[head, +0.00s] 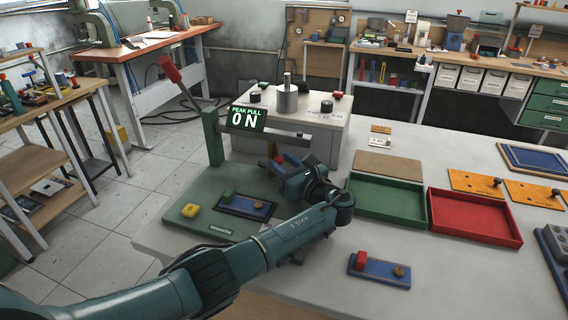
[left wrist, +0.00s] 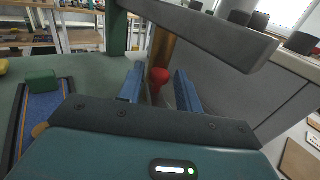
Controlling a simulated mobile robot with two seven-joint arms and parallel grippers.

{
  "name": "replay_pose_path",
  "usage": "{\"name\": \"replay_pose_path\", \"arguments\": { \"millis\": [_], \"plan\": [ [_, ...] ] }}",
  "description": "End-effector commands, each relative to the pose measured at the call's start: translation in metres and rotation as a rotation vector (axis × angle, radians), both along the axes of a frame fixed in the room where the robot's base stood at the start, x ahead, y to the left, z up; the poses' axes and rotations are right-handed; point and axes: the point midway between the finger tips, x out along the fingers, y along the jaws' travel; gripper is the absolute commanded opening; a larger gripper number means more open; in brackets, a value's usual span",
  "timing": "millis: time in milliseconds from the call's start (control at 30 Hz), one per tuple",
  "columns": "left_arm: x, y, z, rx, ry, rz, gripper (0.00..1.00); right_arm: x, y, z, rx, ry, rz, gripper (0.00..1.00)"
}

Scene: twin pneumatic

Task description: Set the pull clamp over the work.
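A green stand with a red-handled lever (head: 170,69) and a display (head: 247,118) reading PEAK PULL 0 N rises from a green base (head: 180,235). A brass post with a red end (left wrist: 158,75) hangs under its grey arm (left wrist: 215,32); it may be the pull clamp. My left gripper (head: 288,168) is below the arm. Its blue fingers stand apart on both sides of the red end, with narrow gaps, in the left wrist view (left wrist: 158,90). A blue plate (head: 245,208) with a green block (head: 228,195) and a brass disc lies on the base. My right gripper is out of view.
A green tray (head: 388,200) and a red tray (head: 474,216) are to the right. Another blue plate (head: 378,270) carries a red block and brass disc. A white cabinet (head: 335,130) stands behind.

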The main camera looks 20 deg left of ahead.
Motion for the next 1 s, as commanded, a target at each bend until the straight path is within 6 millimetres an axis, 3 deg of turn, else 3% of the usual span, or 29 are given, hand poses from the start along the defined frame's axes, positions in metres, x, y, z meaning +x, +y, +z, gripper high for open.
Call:
{"name": "replay_pose_path", "arguments": {
  "millis": [400, 1000],
  "plan": [
    [-0.0003, -0.0004, -0.0002, 0.0, 0.0, 0.0, 0.0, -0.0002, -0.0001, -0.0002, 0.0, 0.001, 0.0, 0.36],
    [0.0008, 0.0026, -0.0016, -0.001, 0.001, 0.013, 0.0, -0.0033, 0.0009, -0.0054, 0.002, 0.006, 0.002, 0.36]
  ]
}}
